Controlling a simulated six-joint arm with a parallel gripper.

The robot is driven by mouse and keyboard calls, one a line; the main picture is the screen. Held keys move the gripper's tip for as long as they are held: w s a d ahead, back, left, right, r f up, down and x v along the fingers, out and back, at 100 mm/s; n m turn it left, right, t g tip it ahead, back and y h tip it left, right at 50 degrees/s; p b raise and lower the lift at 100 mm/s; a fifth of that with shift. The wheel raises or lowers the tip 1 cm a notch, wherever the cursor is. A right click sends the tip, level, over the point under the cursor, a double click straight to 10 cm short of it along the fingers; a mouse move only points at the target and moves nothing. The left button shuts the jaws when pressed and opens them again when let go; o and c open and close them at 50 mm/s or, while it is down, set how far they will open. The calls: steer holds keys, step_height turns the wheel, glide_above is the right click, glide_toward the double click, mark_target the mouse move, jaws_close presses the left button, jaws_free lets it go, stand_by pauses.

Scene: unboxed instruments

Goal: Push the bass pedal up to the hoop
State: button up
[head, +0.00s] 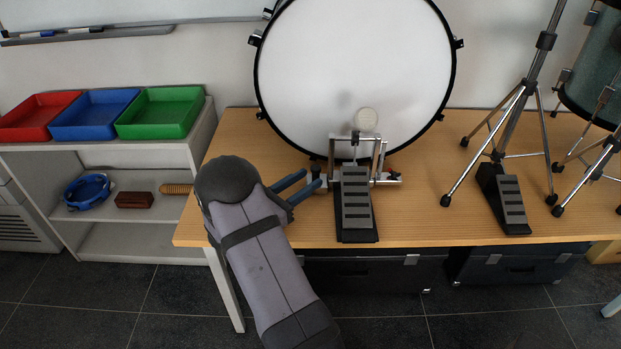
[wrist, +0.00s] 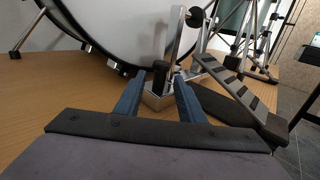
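The bass pedal (head: 356,205) stands on the wooden table, with a dark ridged footboard, a silver frame and a round pale beater (head: 366,119) in front of the drum head. The bass drum (head: 350,65) stands behind it with a black hoop (head: 257,85). The pedal's frame is close to the hoop's lower edge; I cannot tell whether they touch. My gripper (head: 312,178) is low at the pedal's left side, fingers apart. In the wrist view, a silver block with a black knob (wrist: 160,76) on the pedal's side lies between or just beyond the fingertips.
A second pedal (head: 510,203) and a chrome stand (head: 522,95) are to the right. A shelf with red, blue and green trays (head: 160,112) is at left. Dark cases (head: 370,270) lie under the table. The table left of the drum is clear.

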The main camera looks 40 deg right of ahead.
mark_target(310, 174)
steer(key=shift+d, duration=1.2)
steer(key=shift+c, duration=0.6)
jaws_close()
steer(key=shift+w+d+b, duration=0.35)
steer(key=shift+w+d, duration=0.75)
steer(key=shift+w, duration=0.05)
steer(key=shift+w+d+r, duration=0.1)
steer(key=shift+w+d, duration=0.1)
steer(key=shift+r, duration=0.2)
steer(key=shift+o, duration=0.6)
jaws_free()
steer(key=shift+w+d, duration=0.1)
steer(key=shift+f, duration=0.15)
